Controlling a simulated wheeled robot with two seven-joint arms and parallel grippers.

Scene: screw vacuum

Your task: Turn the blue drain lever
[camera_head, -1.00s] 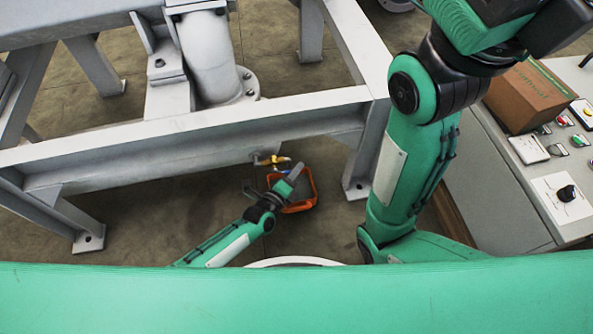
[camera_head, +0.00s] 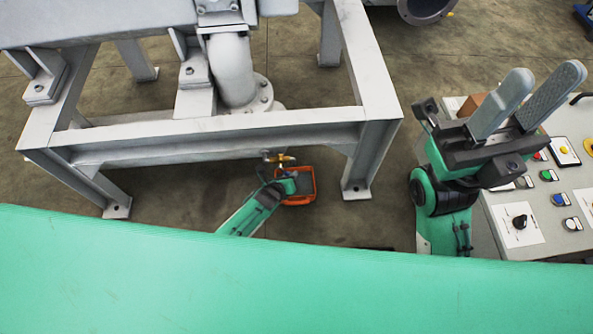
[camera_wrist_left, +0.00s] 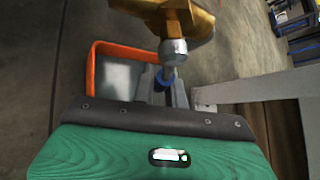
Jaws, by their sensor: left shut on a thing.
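The blue drain lever (camera_wrist_left: 162,80) shows in the left wrist view as a small blue piece below a brass valve (camera_wrist_left: 170,14) with a grey metal fitting. My left gripper (camera_wrist_left: 166,88) is shut on the lever, with its grey fingers on either side of it. In the head view the brass valve (camera_head: 284,159) hangs under the frame's lower beam, and my left gripper (camera_head: 287,178) is right below it; the lever is hidden there. My right gripper (camera_head: 543,78) is raised at the right, its two grey fingers apart and empty.
An orange bin (camera_head: 312,192) stands on the floor below the valve; its rim (camera_wrist_left: 92,68) also shows in the left wrist view. The grey steel frame (camera_head: 225,135) spans above. A control panel (camera_head: 545,215) with buttons and a brown box (camera_head: 470,104) are at the right.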

